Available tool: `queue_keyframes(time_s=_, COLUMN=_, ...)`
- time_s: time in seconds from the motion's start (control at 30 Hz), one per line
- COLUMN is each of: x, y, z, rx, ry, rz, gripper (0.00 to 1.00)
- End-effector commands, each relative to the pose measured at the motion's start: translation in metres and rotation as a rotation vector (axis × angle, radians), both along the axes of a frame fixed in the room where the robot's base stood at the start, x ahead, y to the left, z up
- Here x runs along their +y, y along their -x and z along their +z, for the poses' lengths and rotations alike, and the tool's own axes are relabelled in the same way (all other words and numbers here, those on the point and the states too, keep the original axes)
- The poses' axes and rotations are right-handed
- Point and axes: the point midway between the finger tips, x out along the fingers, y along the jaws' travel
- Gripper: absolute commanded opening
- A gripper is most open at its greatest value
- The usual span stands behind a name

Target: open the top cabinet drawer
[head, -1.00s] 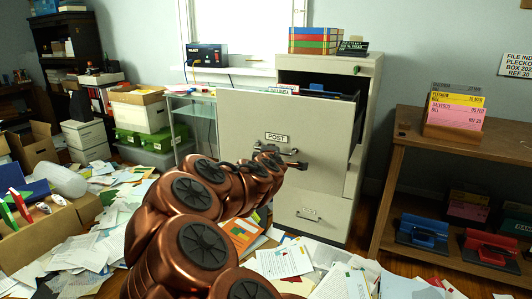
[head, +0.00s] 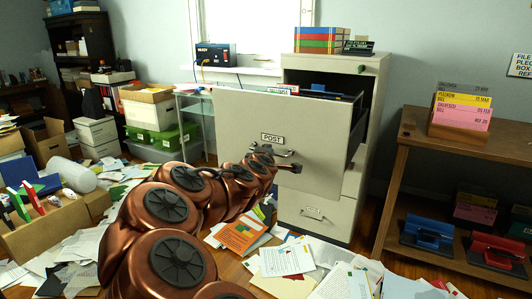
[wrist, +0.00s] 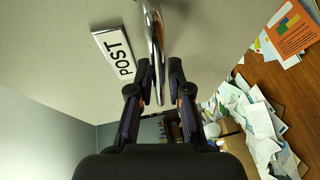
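The top drawer (head: 240,135) of the beige filing cabinet (head: 345,70) is pulled far out, with files visible inside it. Its front carries a "POST" label, which also shows in the wrist view (wrist: 118,52). The metal drawer handle (wrist: 155,45) runs between the fingers of my gripper (wrist: 160,75). In the head view my gripper (head: 275,158) is at the handle just below the label, partly hidden by my copper-coloured arm. The lower drawer (head: 315,212) is closed.
Papers (head: 290,260) litter the floor in front of the cabinet. A wooden shelf (head: 460,158) stands at the right. An open box (head: 45,235) and more clutter lie at the left.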

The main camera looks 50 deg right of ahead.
Motion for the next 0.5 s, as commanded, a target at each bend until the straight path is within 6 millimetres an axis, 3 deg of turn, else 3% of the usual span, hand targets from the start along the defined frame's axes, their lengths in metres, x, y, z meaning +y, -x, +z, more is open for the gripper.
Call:
queue_keyframes(time_s=0.13, x=0.0006, y=-0.0009, z=0.0004, rx=-0.001, ry=0.001, rz=0.002, gripper=0.36)
queue_keyframes(time_s=0.5, x=0.0031, y=-0.001, z=0.0013, rx=-0.001, ry=0.002, rz=0.005, gripper=0.37)
